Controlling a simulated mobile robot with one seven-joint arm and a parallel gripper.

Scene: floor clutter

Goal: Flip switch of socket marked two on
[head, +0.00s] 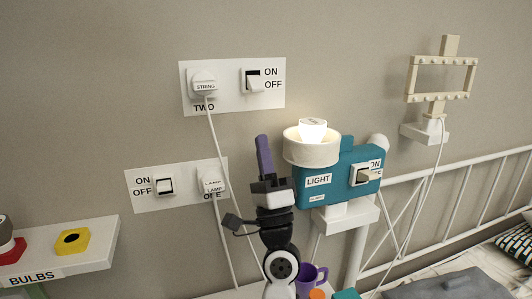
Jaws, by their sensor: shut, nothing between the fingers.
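The socket plate marked TWO (230,104) is on the wall at upper centre. Its switch (252,81) sits right of the plug marked STRING (204,84), beside the labels ON above and OFF below. The white rocker shows low in its frame, beside OFF, with a dark gap above it. My gripper (262,142) points up, below and slightly right of this switch and apart from it in the picture. Its purple finger is shut and holds nothing. Its depth from the wall is hard to tell.
Plate ONE (137,201), with switch (165,186) and LAMP plug (212,183), is lower left. The teal LIGHT box (318,197) with a glowing bulb (312,130) stands close right of my gripper. A white cord (222,160) hangs from TWO. A BULBS shelf (75,261) is left.

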